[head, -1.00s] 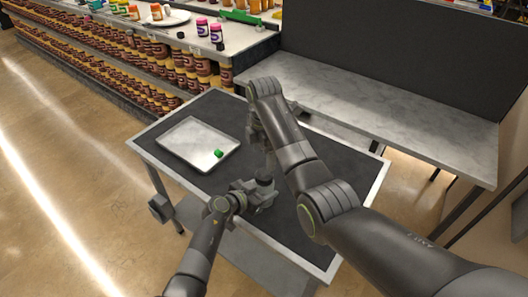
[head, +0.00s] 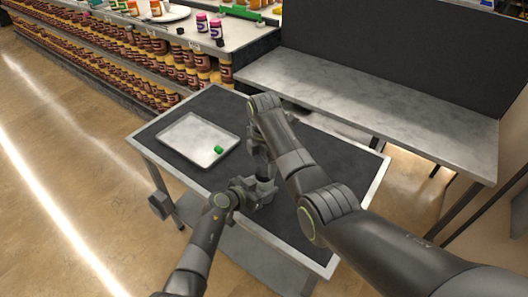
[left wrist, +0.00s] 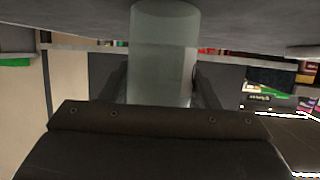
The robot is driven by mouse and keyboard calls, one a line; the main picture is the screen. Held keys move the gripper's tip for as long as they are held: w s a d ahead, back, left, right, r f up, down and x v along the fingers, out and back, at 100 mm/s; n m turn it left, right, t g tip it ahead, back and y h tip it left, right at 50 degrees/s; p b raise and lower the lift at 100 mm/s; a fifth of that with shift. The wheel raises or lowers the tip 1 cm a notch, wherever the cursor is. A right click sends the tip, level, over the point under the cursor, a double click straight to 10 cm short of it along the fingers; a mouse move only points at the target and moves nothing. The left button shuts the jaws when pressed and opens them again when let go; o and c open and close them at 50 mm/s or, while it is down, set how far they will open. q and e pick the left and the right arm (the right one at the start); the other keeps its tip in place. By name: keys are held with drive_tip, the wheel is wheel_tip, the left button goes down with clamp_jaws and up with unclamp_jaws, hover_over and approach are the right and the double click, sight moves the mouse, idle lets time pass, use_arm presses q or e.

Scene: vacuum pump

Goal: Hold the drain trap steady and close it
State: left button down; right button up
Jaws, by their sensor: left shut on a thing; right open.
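A pale translucent cylinder, which I take to be the drain trap (left wrist: 165,45), stands upright between the fingers of my left gripper (left wrist: 162,90) in the left wrist view. My left gripper (head: 260,194) is shut on it, low over the middle of the cart, in the head view. There the trap is small and partly hidden by the grippers. My right gripper (head: 260,160) is open and points down just above the trap, partly covered by its own arm. A small green piece (head: 218,150) lies in the tray; I cannot tell whether it is the trap's cap.
A shallow metal tray (head: 185,125) lies on the dark-topped cart (head: 325,160). A marble-topped table (head: 400,115) stands behind, against a dark panel. Jar-filled shelves (head: 165,60) stand at the back left. The mat right of my right arm is clear.

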drive_tip(key=shift+f, duration=1.3)
drive_tip(key=shift+c, duration=0.4)
drive_tip(key=c, duration=0.9)
drive_tip(key=m, duration=0.4)
drive_tip(key=shift+m, duration=0.4)
drive_tip(key=shift+c, duration=0.2)
drive_tip(key=m, duration=1)
drive_tip(key=o, duration=1.1)
drive_tip(key=shift+o, duration=0.2)
drive_tip(key=shift+a, duration=0.1)
drive_tip(key=shift+s, duration=0.1)
